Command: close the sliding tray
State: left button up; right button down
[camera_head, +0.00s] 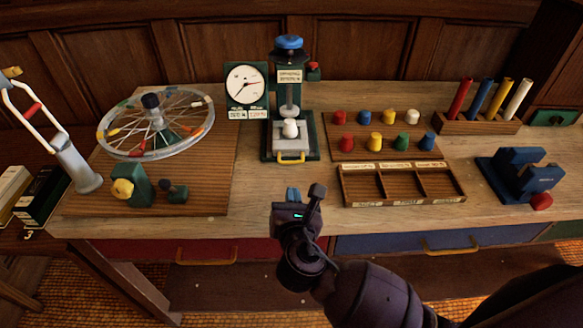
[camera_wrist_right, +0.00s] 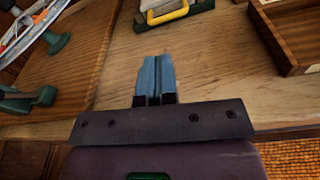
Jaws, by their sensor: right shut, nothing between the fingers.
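The sliding tray (camera_head: 292,143) is a light grey slab low in the dark green press stand (camera_head: 290,100), with a yellow handle (camera_head: 289,158) at its front edge. A white rounded piece (camera_head: 290,129) sits at the tray, under the press's rod. In the right wrist view the yellow handle (camera_wrist_right: 168,12) shows at the top edge; most of the tray is cut off. My right gripper (camera_head: 293,193) is shut and empty, its blue fingers over the table's front part, apart from and in front of the handle. My left gripper is not in view.
A wheel (camera_head: 155,122) lies on a wooden board at the left. A round dial (camera_head: 246,84) stands left of the press. An open compartment box (camera_head: 402,196) and coloured pegs (camera_head: 376,141) are at its right. Bare tabletop (camera_head: 255,190) lies in front of the press.

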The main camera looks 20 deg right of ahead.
jog(key=shift+d+n, duration=0.25)
jog(key=shift+n, duration=0.65)
jog(key=b, duration=0.1)
send_near(291, 151)
jog(key=shift+w+f, duration=0.2)
jog(key=shift+w, duration=0.3)
jog(key=shift+w+f, duration=0.2)
jog(key=shift+w, duration=0.3)
jog(key=shift+w+d, duration=0.2)
jog(key=shift+w, duration=0.4)
jog(key=shift+w+d, duration=0.1)
jog(key=shift+w, duration=0.25)
jog(key=x, duration=0.3)
jog(key=shift+d+r+p, duration=0.1)
jog(key=shift+r+p, duration=0.15)
jog(key=shift+p, duration=0.1)
jog(key=shift+w, duration=0.2)
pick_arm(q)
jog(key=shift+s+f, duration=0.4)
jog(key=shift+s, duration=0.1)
